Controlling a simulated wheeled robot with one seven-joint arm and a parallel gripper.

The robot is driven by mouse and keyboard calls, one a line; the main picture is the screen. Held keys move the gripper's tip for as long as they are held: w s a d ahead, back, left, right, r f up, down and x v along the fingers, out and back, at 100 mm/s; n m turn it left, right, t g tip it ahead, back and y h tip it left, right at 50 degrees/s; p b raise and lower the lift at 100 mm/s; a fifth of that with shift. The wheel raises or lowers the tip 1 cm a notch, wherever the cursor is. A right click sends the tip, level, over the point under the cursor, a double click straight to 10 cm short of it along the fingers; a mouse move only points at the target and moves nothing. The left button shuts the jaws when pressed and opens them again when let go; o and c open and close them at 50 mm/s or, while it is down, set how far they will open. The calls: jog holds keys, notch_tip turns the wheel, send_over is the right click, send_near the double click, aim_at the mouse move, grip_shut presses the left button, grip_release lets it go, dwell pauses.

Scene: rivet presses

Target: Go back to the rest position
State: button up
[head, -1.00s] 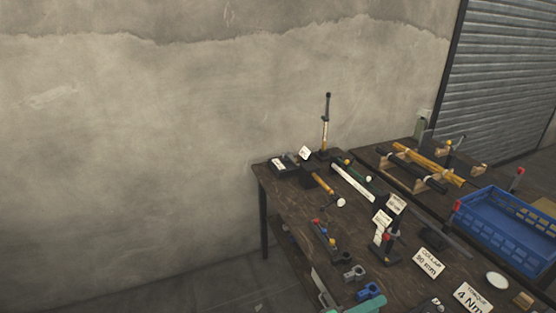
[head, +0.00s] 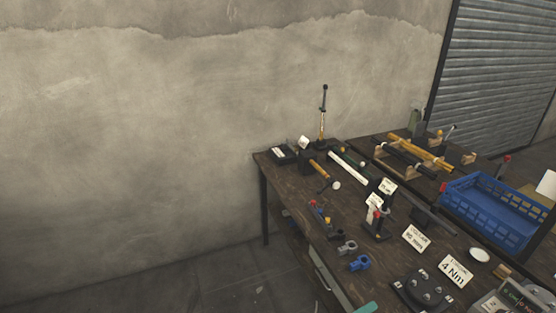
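My gripper is not in the head view, so I cannot see whether it is open or shut. The dark wooden workbench (head: 290,187) stands at the right of the picture with tools on it. An upright press-like tool (head: 323,118) with a yellow-and-dark column stands at its far end. A smaller dark stand with a red part (head: 376,220) is near the middle, by small white cards. Two blue and grey clamp-like pieces lie near the front edge, the blue one (head: 359,263) closest.
White cards reading 4 Nm (head: 456,271) and a collar size (head: 415,239) stand on the bench. A blue crate (head: 492,213) is at the right, with yellow and black bars on a wooden rack (head: 420,150) behind. The floor at the left (head: 190,290) is clear.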

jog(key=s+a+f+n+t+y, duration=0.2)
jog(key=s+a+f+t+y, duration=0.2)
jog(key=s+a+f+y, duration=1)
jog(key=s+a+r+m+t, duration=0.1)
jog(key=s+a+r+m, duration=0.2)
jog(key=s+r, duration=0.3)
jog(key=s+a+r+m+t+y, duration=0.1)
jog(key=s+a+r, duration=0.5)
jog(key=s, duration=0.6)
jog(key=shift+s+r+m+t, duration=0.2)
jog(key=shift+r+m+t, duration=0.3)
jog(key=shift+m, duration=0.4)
